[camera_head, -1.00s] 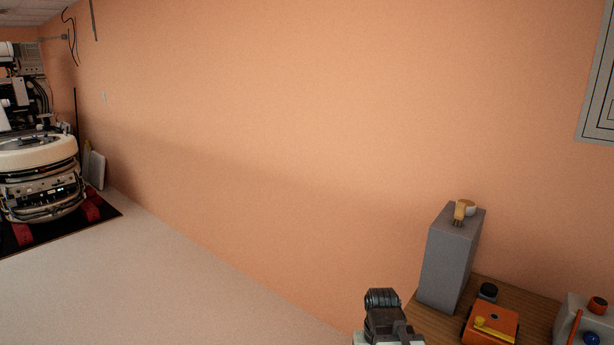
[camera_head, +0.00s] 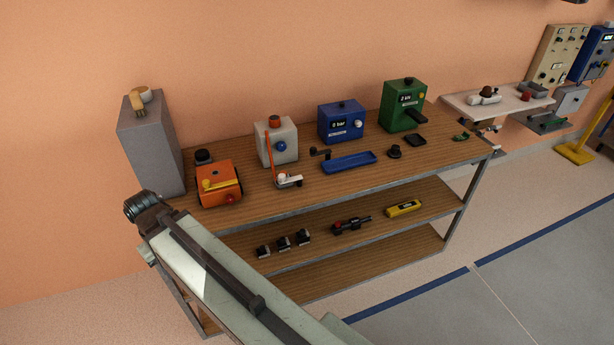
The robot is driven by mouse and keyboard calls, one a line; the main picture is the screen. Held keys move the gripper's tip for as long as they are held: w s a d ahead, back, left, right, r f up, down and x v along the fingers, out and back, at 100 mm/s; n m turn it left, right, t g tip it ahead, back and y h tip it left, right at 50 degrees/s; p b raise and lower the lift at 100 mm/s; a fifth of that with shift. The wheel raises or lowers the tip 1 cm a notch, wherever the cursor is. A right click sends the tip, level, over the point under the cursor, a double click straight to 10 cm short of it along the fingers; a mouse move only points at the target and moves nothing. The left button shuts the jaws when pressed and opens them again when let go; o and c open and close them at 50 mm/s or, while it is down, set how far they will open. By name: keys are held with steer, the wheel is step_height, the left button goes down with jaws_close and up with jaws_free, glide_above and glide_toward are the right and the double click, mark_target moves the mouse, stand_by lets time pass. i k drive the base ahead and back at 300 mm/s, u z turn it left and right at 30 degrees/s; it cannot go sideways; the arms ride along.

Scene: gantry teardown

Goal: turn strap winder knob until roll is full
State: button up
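Which device is the strap winder is not labelled legibly. A pale grey box (camera_head: 276,141) on the bench top has an orange cap, a blue round knob (camera_head: 281,146) on its front and a thin orange strip (camera_head: 270,156) down its left side. A small white part with an orange piece (camera_head: 288,180) lies in front of it. To its left is an orange box (camera_head: 219,184) with a yellow lever and a black knob behind it. My arm shows at lower left, its black joint near the bench's left end; my gripper cannot be made out.
A wooden shelf bench (camera_head: 320,187) stands along the orange wall. Open floor lies at lower right.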

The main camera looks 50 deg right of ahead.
mark_target(281, 147)
steer(key=z, duration=1.3)
